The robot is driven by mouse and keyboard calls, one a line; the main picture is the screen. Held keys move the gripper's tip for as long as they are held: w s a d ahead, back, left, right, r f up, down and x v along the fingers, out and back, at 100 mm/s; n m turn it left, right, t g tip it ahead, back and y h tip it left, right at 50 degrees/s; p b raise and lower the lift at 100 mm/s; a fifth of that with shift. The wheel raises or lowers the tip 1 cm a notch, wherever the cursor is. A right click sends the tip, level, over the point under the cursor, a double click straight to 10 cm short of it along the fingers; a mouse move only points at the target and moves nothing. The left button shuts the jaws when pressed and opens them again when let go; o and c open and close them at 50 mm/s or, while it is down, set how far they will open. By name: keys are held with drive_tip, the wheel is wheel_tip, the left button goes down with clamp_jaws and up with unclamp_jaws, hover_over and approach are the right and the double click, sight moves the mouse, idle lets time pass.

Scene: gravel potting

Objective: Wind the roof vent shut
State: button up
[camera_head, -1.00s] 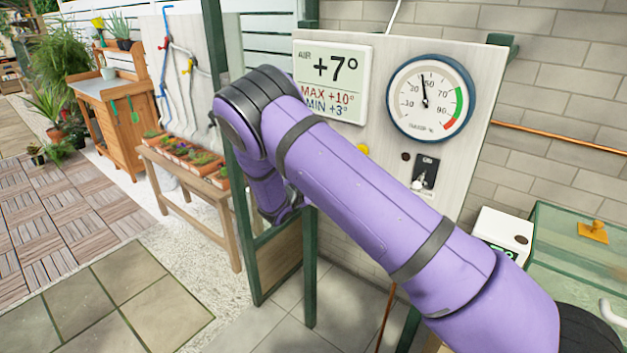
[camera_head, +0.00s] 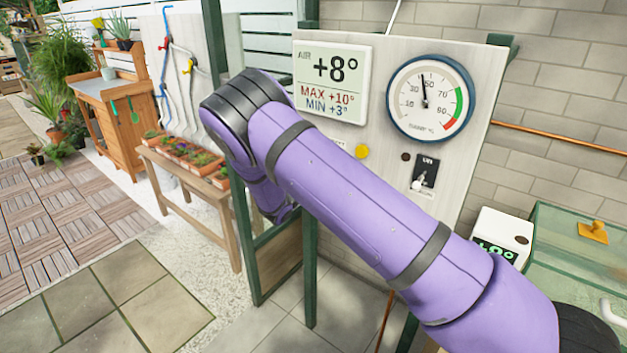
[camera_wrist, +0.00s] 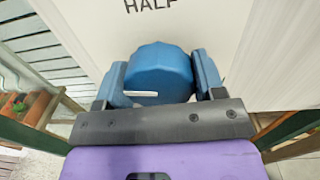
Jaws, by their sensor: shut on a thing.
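In the wrist view a round blue knob (camera_wrist: 158,68) with a white mark line at its lower left stands out from a pale panel (camera_wrist: 185,20). The panel carries the word HALF above the knob. My gripper (camera_wrist: 160,82) is shut on the knob, one blue finger on each side. In the head view my purple arm hides the gripper and the knob. The roof vent itself is not in view.
The head view shows an air display (camera_head: 332,82) reading +8°, a round dial (camera_head: 430,97), a small switch (camera_head: 424,173) and a yellow button (camera_head: 361,151) on the board. A green post (camera_head: 216,60) and a planter bench (camera_head: 186,194) stand beside my arm.

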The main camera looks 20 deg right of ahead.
drive_tip(key=shift+a+f+n, duration=0.1)
drive_tip(key=shift+n, duration=0.5)
drive_tip(key=o, duration=0.9)
drive_tip(key=v, duration=1)
drive_tip(key=shift+s+a, duration=0.2)
drive_tip(key=shift+a, duration=0.1)
